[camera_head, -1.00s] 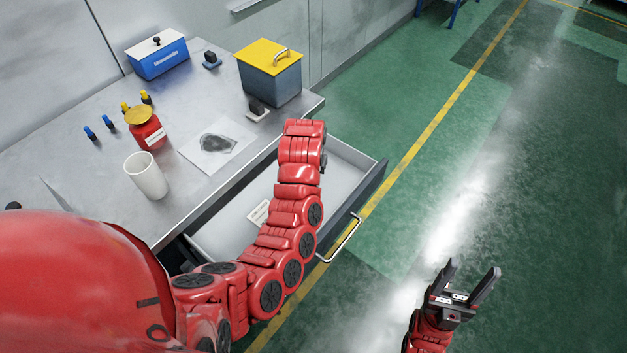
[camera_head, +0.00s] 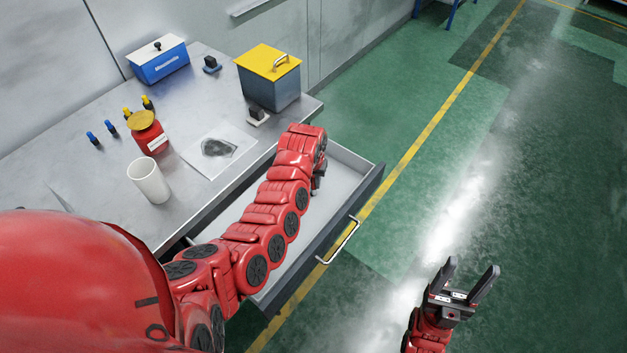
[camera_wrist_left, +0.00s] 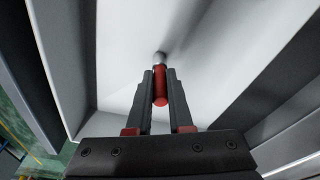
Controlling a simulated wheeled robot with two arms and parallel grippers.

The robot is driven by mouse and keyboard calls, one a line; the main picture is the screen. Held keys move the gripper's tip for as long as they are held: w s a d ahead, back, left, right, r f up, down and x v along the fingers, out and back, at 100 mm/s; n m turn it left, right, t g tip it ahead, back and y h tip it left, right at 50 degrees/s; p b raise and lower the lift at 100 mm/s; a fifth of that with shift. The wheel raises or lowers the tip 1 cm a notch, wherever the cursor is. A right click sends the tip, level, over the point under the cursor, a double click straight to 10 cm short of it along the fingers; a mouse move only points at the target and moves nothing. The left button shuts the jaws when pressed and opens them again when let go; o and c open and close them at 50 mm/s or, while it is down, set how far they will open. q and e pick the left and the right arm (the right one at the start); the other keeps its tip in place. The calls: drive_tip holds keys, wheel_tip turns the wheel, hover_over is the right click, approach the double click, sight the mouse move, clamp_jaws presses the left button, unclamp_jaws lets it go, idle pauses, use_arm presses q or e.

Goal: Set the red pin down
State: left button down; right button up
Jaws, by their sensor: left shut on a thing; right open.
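The red pin (camera_wrist_left: 160,88) shows in the left wrist view, a red cylinder with a silvery end pointing away from the gripper. My left gripper (camera_wrist_left: 160,92) is shut on it, one dark finger on each side. The pin is over the pale floor of the open drawer (camera_head: 345,181); whether its silvery end touches that floor I cannot tell. In the head view the left arm reaches over the drawer and hides the pin. My right gripper (camera_head: 466,285) is open and empty, over the green floor at the lower right.
The grey workbench (camera_head: 95,180) holds a white cup (camera_head: 149,181), a red tin (camera_head: 147,134), several blue and yellow pins, a blue box (camera_head: 160,62) and a yellow-lidded box (camera_head: 268,75). The drawer's walls and front handle (camera_head: 340,242) border the left gripper's space.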

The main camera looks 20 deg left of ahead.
use_arm(q)
drive_tip(key=shift+f, duration=0.2)
drive_tip(key=c, duration=0.8)
unclamp_jaws()
drive_tip(key=shift+r, duration=0.15)
drive_tip(key=shift+r, duration=0.2)
drive_tip(key=r, duration=0.4)
drive_tip(key=s+r, duration=0.1)
drive_tip(key=r, duration=0.6)
drive_tip(key=shift+s+r, duration=0.35)
drive_tip(key=shift+s, duration=0.05)
